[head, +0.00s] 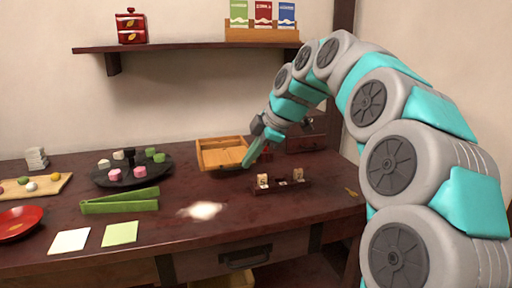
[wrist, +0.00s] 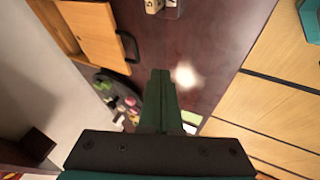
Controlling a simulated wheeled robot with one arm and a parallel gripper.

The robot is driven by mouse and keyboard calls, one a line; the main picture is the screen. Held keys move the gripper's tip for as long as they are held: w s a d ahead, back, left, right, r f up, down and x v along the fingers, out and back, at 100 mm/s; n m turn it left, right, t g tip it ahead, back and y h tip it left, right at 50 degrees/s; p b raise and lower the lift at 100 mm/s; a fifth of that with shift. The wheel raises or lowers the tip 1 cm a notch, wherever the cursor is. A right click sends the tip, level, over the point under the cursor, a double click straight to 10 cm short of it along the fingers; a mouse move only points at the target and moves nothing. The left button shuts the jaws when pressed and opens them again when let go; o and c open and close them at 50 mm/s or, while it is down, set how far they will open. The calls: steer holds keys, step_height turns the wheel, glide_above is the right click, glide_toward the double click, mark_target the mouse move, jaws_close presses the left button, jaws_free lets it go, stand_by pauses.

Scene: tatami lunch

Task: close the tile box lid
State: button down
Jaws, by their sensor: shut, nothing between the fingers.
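The tile box (head: 212,163) is a light wooden box on the dark table, left of my gripper in the head view. In the wrist view, it (wrist: 45,14) is at the upper left, with a flat orange-brown panel, seemingly its lid (wrist: 92,32), over part of it and a strip beside the panel looking open. A dark handle (wrist: 130,46) shows by the panel's edge. My gripper (head: 247,162) is shut and empty, pointing down at the box's right side. Its fingers (wrist: 161,76) are together in the wrist view, apart from the handle there. Touching cannot be told in the head view.
A tile rack (head: 296,185) with a few tiles stands in front to the right. A dark red chest (head: 306,143) stands behind my gripper.

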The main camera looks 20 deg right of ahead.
mark_target(227, 156)
steer(key=x, duration=0.4)
steer(key=shift+w+f, duration=0.1)
steer(key=shift+w, duration=0.3)
steer(key=shift+w+f+p, duration=0.15)
steer(key=shift+w+p, duration=0.15)
steer(key=shift+w, duration=0.45)
steer(key=shift+w+f+p, duration=0.2)
steer(key=shift+w+p, duration=0.05)
steer(key=shift+w, duration=0.55)
steer(key=shift+w, duration=5.3)
